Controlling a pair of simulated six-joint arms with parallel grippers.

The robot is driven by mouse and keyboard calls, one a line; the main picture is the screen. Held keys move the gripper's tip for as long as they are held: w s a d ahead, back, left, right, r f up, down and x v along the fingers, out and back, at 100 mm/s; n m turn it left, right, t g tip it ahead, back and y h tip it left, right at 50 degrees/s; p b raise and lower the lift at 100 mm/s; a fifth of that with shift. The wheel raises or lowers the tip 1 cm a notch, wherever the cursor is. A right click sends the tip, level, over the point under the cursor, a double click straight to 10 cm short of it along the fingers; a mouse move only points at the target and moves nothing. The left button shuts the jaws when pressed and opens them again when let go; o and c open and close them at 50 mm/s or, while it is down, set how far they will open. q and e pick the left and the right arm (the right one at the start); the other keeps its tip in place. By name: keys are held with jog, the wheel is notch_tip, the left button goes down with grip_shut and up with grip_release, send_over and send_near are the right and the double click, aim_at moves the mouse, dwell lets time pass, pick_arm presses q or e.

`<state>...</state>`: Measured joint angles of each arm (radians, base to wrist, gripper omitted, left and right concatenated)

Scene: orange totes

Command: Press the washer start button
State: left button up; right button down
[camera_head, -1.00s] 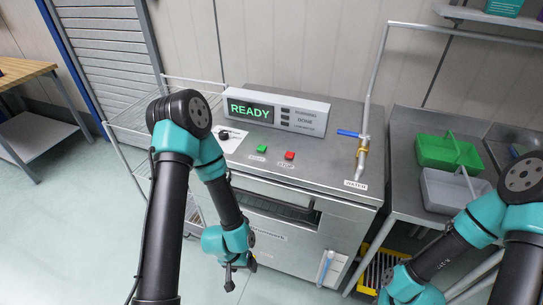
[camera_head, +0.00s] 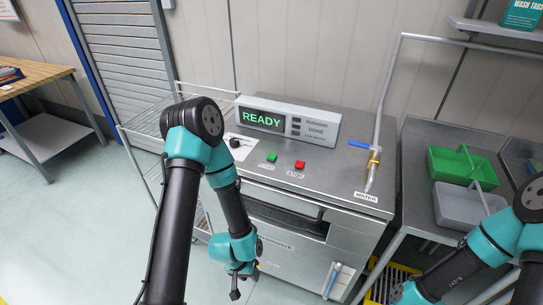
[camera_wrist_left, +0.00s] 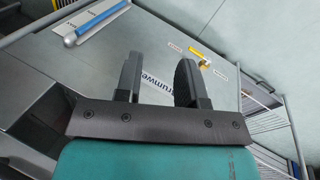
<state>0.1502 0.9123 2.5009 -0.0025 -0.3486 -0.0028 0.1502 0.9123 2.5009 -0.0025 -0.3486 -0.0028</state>
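The washer (camera_head: 300,240) is a steel machine with a grey display box (camera_head: 285,118) on top reading READY in green. A green button (camera_head: 272,157) is on its top surface, with a red button (camera_head: 299,165) to its right. The labels in front of them are too small to read surely. My left gripper (camera_head: 238,284) hangs low in front of the washer, well below the buttons. In the left wrist view its two dark fingers (camera_wrist_left: 159,78) are apart with nothing between them, facing the front panel. My right gripper is outside the frame; only its arm shows at bottom right.
A bent pipe with a blue-handled valve (camera_head: 362,145) rises at the washer's right. A green tote (camera_head: 462,165) and a grey tote (camera_head: 465,205) sit on the steel side table. A wire rack (camera_head: 150,125) stands left of the washer. Open floor lies at left.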

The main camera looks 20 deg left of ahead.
pick_arm(q)
grip_shut()
dwell(1.2)
